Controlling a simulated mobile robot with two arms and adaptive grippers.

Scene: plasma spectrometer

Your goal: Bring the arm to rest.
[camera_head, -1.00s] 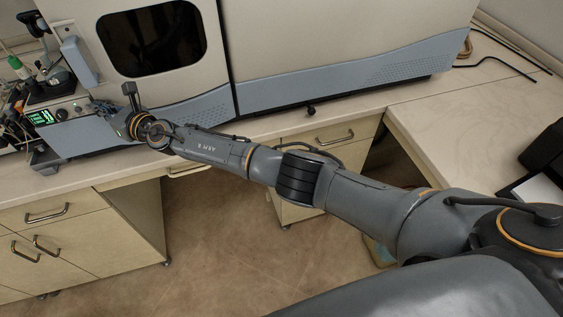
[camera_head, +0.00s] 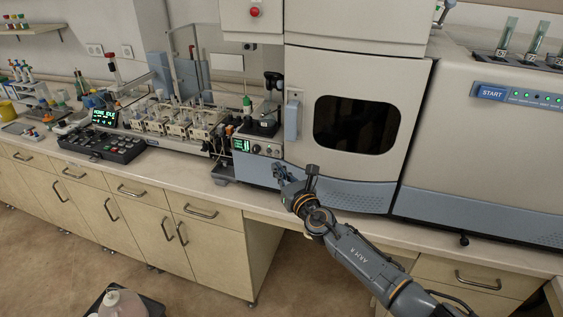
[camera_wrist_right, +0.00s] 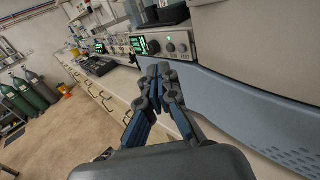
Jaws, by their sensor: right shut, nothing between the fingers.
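My right arm, marked "ARM R", reaches in from the lower right in the head view. Its gripper (camera_head: 279,170) is in front of the lower front panel of the large spectrometer (camera_head: 345,175), near the bench edge. In the right wrist view the gripper (camera_wrist_right: 158,72) shows two dark fingers with blue sides, their tips together and nothing between them. The spectrometer's blue-grey panel (camera_wrist_right: 235,110) lies close on the right there. I cannot tell from the pictures whether the fingers touch it. My left gripper is not in view.
A control unit with a green display and knobs (camera_head: 258,147) sits just above the gripper. The bench (camera_head: 185,185) runs left with a keypad box (camera_head: 100,146) and a sampler rack (camera_head: 175,125). Drawers and cabinets (camera_head: 130,215) lie below.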

